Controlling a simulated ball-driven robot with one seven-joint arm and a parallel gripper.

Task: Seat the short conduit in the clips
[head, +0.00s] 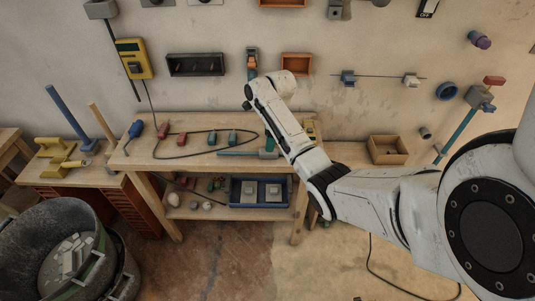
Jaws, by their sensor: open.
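I cannot tell for certain which thing is the short conduit. A thin teal bar (238,153) lies on the workbench, with a grey piece near its right end. On the wall at the right, a blue block (348,77) and a pale block (411,80) sit apart on a thin straight line; they may be the clips. My white arm reaches from the right across the bench's right part, its far end bent before the wall. My gripper itself does not show; the arm's wrist seems to hide it.
The workbench (142,158) also bears a dark cable and several red and teal pieces. A blue tray (238,194) stands on its lower shelf. A wooden box (388,149) is at the right. Dark buckets (22,240) stand front left. The floor before the bench is mostly clear.

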